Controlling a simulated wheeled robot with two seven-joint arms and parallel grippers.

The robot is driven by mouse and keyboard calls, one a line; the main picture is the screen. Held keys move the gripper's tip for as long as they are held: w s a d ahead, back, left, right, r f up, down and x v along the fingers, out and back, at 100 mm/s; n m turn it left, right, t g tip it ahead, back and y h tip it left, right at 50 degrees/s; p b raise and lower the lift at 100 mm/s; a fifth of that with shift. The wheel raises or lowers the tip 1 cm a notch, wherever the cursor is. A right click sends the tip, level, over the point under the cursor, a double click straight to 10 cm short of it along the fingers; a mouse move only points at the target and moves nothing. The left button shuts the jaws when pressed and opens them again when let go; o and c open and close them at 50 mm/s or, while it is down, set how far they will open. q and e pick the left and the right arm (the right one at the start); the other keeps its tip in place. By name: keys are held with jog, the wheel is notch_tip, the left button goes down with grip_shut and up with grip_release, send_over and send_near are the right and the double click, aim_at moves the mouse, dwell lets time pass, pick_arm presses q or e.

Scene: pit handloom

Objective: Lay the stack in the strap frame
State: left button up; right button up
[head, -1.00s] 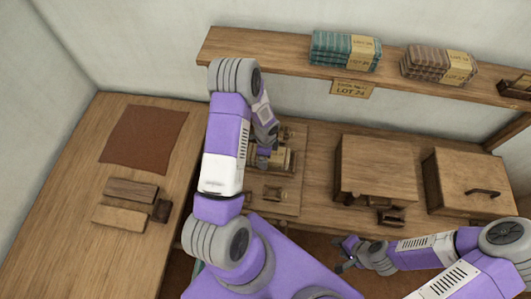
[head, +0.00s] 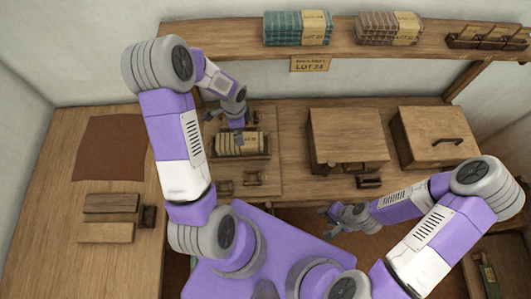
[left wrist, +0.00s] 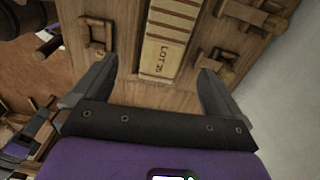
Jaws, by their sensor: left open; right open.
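A cream-striped stack with a tan paper label (head: 238,142) lies in a dark wooden frame (head: 241,158) on the bench. In the left wrist view the stack (left wrist: 180,28) shows its label, which seems to read LOT 25. My left gripper (head: 236,122) is at the back edge of the stack, with its jaws apart and nothing in them. In the left wrist view its open fingers (left wrist: 158,68) point toward the stack's labelled part, apart from it. My right gripper (head: 332,210) is open and empty in front of the bench. The frame's far side is partly hidden by the left gripper.
A teal stack (head: 297,28) and a brown stack (head: 388,28) stand on the shelf above a LOT 24 sign (head: 310,64). Small wooden pieces (head: 256,178) sit before the frame. Two wooden boxes (head: 345,135) (head: 435,135) stand right. A brown cloth (head: 110,147) lies left.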

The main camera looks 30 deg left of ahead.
pick_arm(q)
jog(key=s+d+f+n+h, duration=0.1)
jog(key=s+d+f+n, duration=0.2)
jog(key=d, duration=0.4)
jog(key=s+d+f+n+h, duration=0.1)
jog(key=s+d+f+n, duration=0.3)
jog(key=s+d+n, duration=0.1)
jog(key=s+d+f+n+h, duration=0.2)
jog(key=s+d+f+n, duration=0.2)
jog(key=d, duration=0.5)
jog(key=shift+n+t, duration=0.3)
jog(key=shift+n, duration=0.9)
